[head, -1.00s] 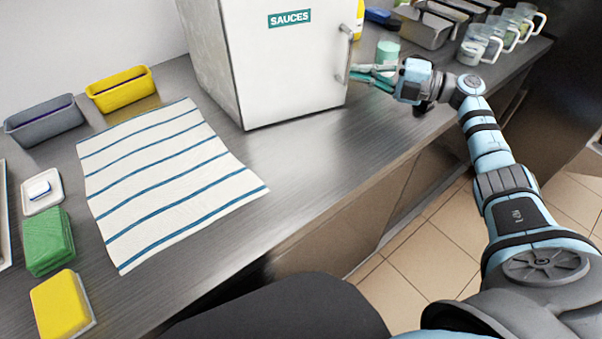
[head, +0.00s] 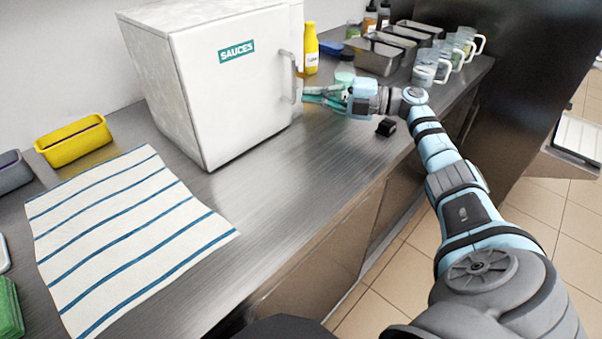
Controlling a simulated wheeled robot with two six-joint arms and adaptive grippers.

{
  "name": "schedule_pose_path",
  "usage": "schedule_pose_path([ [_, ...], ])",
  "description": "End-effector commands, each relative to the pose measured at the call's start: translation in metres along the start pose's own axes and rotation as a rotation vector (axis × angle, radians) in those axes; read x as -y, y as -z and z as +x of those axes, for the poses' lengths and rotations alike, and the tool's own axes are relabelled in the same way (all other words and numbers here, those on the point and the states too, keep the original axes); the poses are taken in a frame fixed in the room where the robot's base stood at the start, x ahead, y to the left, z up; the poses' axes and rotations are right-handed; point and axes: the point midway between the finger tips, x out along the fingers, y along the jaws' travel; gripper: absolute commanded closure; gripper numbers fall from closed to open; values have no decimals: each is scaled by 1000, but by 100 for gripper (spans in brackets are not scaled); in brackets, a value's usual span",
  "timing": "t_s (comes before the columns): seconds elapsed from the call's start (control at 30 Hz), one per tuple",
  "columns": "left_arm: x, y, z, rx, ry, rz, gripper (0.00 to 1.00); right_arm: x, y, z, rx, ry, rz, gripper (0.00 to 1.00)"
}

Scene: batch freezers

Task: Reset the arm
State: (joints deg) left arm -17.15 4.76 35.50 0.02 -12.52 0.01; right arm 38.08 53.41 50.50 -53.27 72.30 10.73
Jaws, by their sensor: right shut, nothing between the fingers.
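My right arm reaches in from the lower right over the counter. My right gripper (head: 308,96) is shut and empty, with its teal fingers pointing left beside the handle (head: 291,78) of the white SAUCES freezer box (head: 222,100). I cannot tell whether the fingers touch the handle. The freezer door is closed. My left gripper is not in view.
A yellow bottle (head: 311,50), a teal-topped jar (head: 344,73), metal pans (head: 379,57) and several glass mugs (head: 425,73) stand behind the gripper. A small black object (head: 386,127) lies near the counter edge. A striped towel (head: 120,230) and a yellow bin (head: 74,143) are at left.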

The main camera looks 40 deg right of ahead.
Motion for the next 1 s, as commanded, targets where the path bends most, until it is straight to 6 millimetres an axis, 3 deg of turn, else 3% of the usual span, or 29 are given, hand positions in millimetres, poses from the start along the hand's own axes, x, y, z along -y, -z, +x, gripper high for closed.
schedule_pose_path([
  [0.4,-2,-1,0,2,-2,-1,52,0,-1,-98,4,4,1,100],
  [0.5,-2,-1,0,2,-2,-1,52,0,-1,-112,2,2,1,100],
  [1.0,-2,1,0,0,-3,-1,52,0,0,-119,5,0,0,100],
])
